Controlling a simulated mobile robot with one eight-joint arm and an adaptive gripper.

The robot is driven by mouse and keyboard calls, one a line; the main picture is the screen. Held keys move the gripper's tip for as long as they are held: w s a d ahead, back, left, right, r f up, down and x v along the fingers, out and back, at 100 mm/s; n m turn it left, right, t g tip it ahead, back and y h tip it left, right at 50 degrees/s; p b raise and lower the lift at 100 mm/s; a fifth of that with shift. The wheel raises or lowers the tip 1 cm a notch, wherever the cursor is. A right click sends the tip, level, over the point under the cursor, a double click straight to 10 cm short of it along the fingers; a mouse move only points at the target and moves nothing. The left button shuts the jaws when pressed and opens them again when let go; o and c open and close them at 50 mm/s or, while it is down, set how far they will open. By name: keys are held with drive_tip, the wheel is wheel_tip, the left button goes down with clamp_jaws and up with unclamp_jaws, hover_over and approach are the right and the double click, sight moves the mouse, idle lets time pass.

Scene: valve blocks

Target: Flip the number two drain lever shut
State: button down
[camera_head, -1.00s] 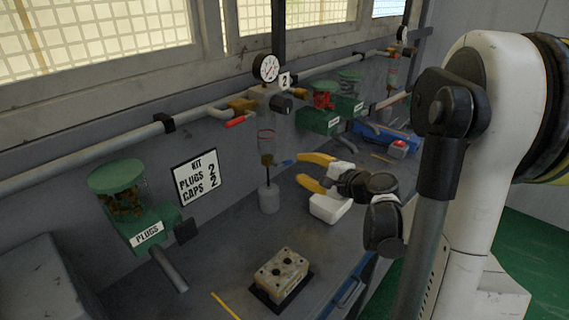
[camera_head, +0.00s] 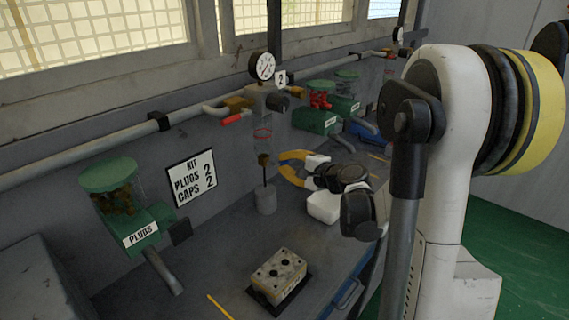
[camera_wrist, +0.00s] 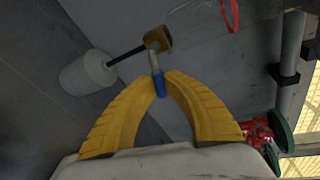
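The number two drain lever has a blue grip (camera_wrist: 159,87) on a metal stem, running from a brass valve (camera_wrist: 158,39); that valve also shows in the head view (camera_head: 264,160). A white plate marked 2 (camera_head: 281,77) sits above it, beside the gauge. My gripper (camera_wrist: 162,78) has two curved yellow fingers, with their tips close together on either side of the blue grip. The grip fills the small gap, so the fingers look shut on it. In the head view my gripper (camera_head: 281,163) reaches the valve from the right, and its fingers hide the lever.
A pale cup (camera_head: 266,200) stands under the drain tube. A red-handled lever (camera_head: 235,118) and a pressure gauge (camera_head: 262,66) are above. A plug dispenser (camera_head: 147,225) is at the left, and a valve block (camera_head: 279,272) lies on the bench in front.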

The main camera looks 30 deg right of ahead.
drive_tip(key=shift+d+r+n+t+h, duration=0.1)
drive_tip(key=shift+r+n+t+h, duration=0.35)
drive_tip(key=shift+n, duration=0.95)
drive_tip(key=shift+r, duration=0.25)
drive_tip(key=c, duration=1.5)
unclamp_jaws()
drive_tip(key=shift+o, duration=0.2)
drive_tip(key=v, duration=1.2)
drive_tip(key=shift+r, duration=0.1)
